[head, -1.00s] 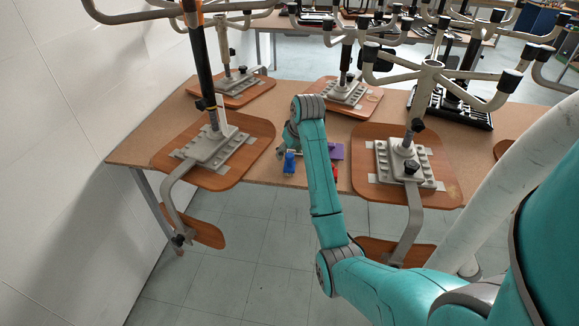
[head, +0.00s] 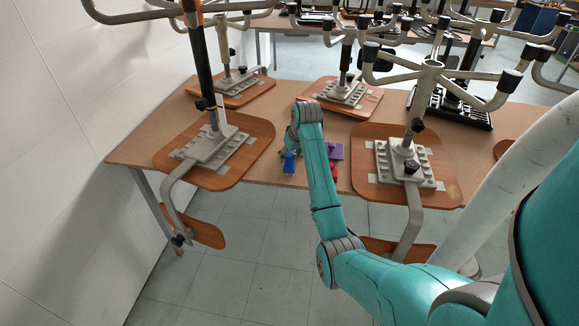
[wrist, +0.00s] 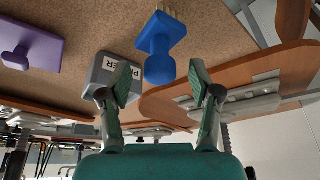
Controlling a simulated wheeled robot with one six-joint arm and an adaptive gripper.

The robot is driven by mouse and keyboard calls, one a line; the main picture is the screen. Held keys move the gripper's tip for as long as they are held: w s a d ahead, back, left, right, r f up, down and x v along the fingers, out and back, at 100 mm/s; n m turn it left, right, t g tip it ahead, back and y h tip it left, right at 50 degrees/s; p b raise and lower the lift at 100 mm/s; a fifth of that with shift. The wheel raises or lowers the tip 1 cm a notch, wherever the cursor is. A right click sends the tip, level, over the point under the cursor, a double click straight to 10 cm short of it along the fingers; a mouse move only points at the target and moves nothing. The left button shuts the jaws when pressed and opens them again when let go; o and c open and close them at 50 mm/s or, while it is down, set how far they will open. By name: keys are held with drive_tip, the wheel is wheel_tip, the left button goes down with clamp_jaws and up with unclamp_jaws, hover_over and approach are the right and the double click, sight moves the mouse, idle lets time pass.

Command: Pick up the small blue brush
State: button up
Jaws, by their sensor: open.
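The small blue brush (wrist: 162,33) lies on the brown tabletop in the wrist view, with pale bristles at its far end and a round blue knob (wrist: 160,69) pointing toward me. My gripper (wrist: 161,84) is open and empty, its two fingertips to the left and right of the knob's line. I cannot tell how much gap there is between fingertips and knob. In the head view the blue brush (head: 289,161) is near the table's front edge, just left of my forearm. My gripper is mostly hidden there behind my arm.
A grey box (wrist: 103,76) with a partly covered label stands close to the left finger. A purple knobbed item (wrist: 32,47) lies farther left. A red item (head: 334,171) lies right of my arm. Upturned chair seats (head: 217,150) with metal frames stand on both sides.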

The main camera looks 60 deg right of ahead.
drive_tip(key=shift+x, duration=1.1)
clamp_jaws()
drive_tip(key=shift+r, duration=0.15)
wheel_tip(320, 180, up, 10)
drive_tip(key=shift+f, duration=0.1)
drive_tip(key=c, duration=0.6)
unclamp_jaws()
drive_tip(key=shift+c, duration=0.2)
drive_tip(key=c, duration=0.5)
